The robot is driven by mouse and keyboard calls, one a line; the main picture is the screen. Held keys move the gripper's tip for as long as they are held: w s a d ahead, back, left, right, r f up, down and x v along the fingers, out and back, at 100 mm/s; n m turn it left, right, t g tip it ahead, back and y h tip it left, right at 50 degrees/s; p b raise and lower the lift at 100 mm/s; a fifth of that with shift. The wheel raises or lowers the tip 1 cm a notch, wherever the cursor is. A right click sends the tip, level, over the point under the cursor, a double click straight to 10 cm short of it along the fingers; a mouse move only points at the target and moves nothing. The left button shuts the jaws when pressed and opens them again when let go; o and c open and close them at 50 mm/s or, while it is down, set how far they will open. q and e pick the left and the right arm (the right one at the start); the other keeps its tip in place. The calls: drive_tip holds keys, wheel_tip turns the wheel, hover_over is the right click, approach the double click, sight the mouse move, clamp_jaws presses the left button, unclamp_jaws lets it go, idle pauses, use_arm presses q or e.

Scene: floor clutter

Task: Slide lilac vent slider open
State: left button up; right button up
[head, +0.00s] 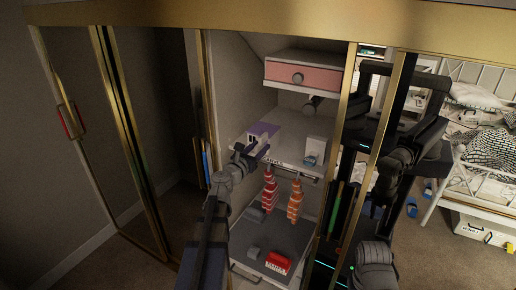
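A small box with a lilac top (263,129) and a pale front stands on the middle shelf inside the open cabinet, in the head view. I take it for the lilac vent slider, but its moving part is too small to make out. My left gripper (250,152) is at the lower front of this box, its fingers small and dark against it. I cannot tell whether they touch it, or whether they are open or shut.
A pink-fronted drawer (303,76) is above; a white box (315,149) stands to the right on the shelf (287,150). Red and orange striped items hang below, with a red block (277,263) lower down. A mirrored door at right reflects my body and a bed.

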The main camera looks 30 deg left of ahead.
use_arm(q)
drive_tip(key=s, duration=0.7)
drive_tip(key=shift+s+a, duration=0.15)
drive_tip(key=shift+s, duration=0.25)
idle(0.3)
